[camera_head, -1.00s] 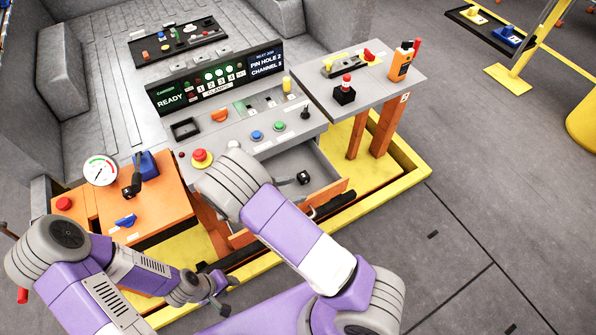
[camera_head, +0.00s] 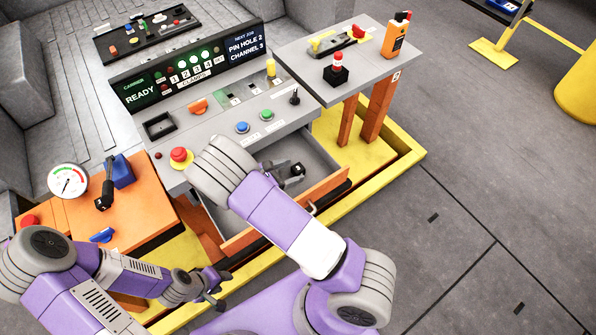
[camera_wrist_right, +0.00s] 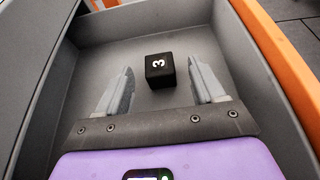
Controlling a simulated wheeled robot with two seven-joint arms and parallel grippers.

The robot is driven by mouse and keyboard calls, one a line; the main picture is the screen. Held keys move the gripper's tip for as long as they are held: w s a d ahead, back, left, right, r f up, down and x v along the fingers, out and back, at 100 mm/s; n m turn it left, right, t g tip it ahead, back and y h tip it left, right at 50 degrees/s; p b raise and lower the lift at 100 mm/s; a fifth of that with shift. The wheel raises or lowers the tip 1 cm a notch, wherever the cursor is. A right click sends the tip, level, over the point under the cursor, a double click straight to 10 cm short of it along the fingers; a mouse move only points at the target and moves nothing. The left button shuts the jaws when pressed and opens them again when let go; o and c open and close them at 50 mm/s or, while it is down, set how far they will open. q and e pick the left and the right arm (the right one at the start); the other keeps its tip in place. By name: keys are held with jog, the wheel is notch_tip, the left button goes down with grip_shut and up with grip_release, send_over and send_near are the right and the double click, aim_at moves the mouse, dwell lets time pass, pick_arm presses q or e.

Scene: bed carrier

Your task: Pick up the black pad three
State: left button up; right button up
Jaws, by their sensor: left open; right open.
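The black pad three (camera_wrist_right: 159,69) is a small black block with a white "3" on it. It lies on the floor of the open grey drawer (camera_wrist_right: 75,95). In the right wrist view my right gripper (camera_wrist_right: 158,85) is open, with one finger on each side of the pad and a gap to both. I cannot tell its height above the drawer floor. In the head view the pad (camera_head: 297,170) shows small beside my right gripper's fingers, and my right forearm hides part of the drawer. My left gripper (camera_head: 214,292) is open and empty, low in front of the orange cabinet.
The drawer's orange front (camera_head: 330,193) and grey side walls surround the right gripper. The grey console (camera_head: 190,140) with buttons stands behind the drawer. An orange cabinet (camera_head: 140,215) with a gauge (camera_head: 68,181) is at left, and a side table (camera_head: 315,60) is at right.

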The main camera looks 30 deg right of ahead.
jog(key=shift+x, duration=1.1)
jog(key=c, duration=1.1)
